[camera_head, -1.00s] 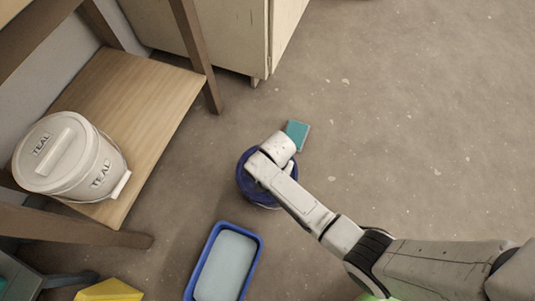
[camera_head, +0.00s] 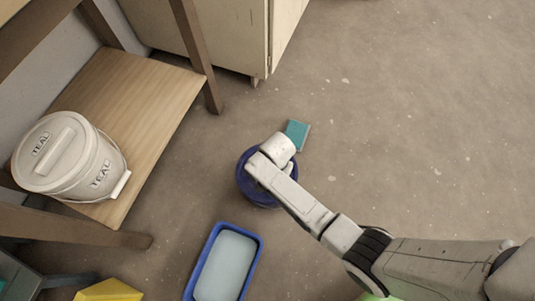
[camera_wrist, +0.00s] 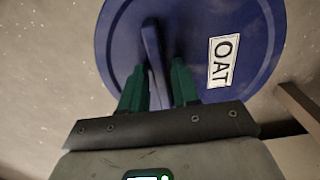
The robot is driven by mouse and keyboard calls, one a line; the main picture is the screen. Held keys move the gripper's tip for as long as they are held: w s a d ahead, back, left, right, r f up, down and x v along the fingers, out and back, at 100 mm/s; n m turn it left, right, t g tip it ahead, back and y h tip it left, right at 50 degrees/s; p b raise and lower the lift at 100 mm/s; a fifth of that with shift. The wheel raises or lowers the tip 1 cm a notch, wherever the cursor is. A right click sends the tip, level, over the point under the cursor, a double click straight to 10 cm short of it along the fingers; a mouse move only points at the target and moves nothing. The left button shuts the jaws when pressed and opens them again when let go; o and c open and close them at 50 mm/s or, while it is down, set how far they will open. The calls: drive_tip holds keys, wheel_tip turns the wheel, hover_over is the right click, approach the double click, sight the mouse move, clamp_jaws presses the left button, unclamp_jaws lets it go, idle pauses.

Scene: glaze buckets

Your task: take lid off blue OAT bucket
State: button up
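The blue bucket (camera_head: 246,184) stands on the floor, mostly hidden under my arm in the head view. In the wrist view its round blue lid (camera_wrist: 255,45) has a white OAT label (camera_wrist: 222,60) and a raised ridge handle (camera_wrist: 152,45). The lid is seen from above, with no open gap at its rim visible. My gripper (camera_wrist: 160,62) is at the lid with green fingers on either side of the handle. Narrow gaps seem to show between fingers and handle, so it looks open around it. In the head view the fingers are hidden.
A white TEAL bucket (camera_head: 75,160) with its lid on stands on the wooden shelf (camera_head: 140,110) at left. A blue tray (camera_head: 256,255), a teal sponge-like block (camera_head: 297,134) and a yellow object (camera_head: 110,291) lie nearby. Floor at right is clear.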

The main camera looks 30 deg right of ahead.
clamp_jaws()
drive_tip(key=shift+r, duration=0.1)
idle(0.3)
drive_tip(key=shift+r, duration=0.25)
wheel_tip(320, 180, up, 3)
drive_tip(key=shift+f+p, duration=0.1)
drive_tip(key=shift+p, duration=0.85)
drive_tip(key=s+d+r+p, duration=0.7)
drive_tip(key=s+d+r, duration=0.1)
drive_tip(key=s+r, duration=0.2)
drive_tip(key=shift+s+d, duration=0.25)
drive_tip(key=shift+s, duration=0.25)
